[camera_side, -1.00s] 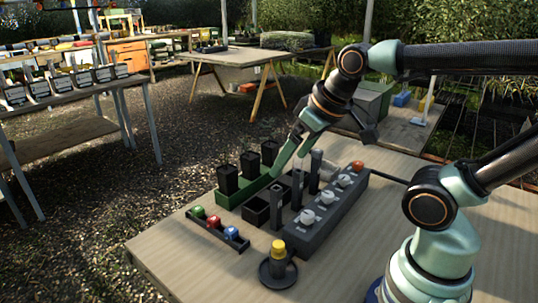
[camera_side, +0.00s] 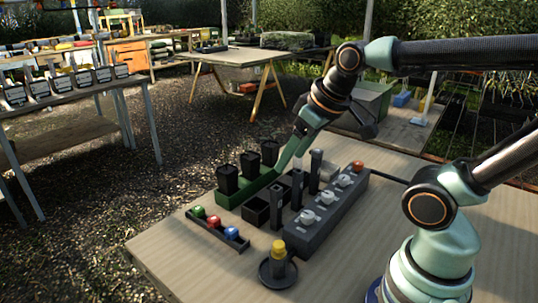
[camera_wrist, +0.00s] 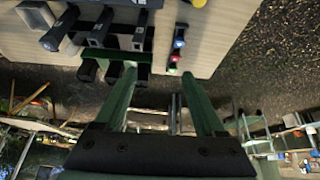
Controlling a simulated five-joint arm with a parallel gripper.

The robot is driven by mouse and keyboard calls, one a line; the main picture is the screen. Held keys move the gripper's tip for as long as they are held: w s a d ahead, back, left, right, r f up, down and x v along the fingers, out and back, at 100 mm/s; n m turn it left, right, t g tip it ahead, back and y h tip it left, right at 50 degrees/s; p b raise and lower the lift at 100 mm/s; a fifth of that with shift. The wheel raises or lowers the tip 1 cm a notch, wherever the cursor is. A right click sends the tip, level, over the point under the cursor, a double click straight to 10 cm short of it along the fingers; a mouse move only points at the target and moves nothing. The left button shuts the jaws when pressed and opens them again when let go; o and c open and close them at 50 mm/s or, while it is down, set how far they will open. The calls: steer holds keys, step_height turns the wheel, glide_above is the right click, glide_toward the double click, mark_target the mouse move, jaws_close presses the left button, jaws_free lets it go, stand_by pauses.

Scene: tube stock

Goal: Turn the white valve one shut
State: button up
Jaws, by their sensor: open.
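A dark grey valve block (camera_side: 300,244) stands on the wooden table with three white knobs in a row: a near one (camera_side: 308,217), a middle one (camera_side: 326,198) and a far one (camera_side: 344,181). I cannot read which is valve one. My gripper (camera_side: 281,165) is open and empty, above the green rack, to the left of and apart from the knobs. In the wrist view its two green fingers (camera_wrist: 160,72) are spread wide with nothing between them. No knob can be made out clearly in that view.
A red button (camera_side: 358,167) tops the block's far end. Dark upright posts (camera_side: 297,188) stand just left of the block. A green rack (camera_side: 236,198) holds black pots. A small tray (camera_side: 215,231) holds coloured cubes.

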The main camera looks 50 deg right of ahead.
steer(key=w+d+g+h, duration=0.1)
steer(key=w+d+g, duration=0.15)
steer(key=d, duration=0.95)
steer(key=n+g+y, duration=0.1)
steer(key=n+g, duration=0.1)
steer(key=g, duration=0.1)
glide_above(344, 177)
step_height(344, 177, down, 4)
steer(key=f, duration=0.1)
step_height(344, 177, down, 12)
steer(key=shift+d+r, duration=0.1)
steer(key=shift+r, duration=0.1)
jaws_close()
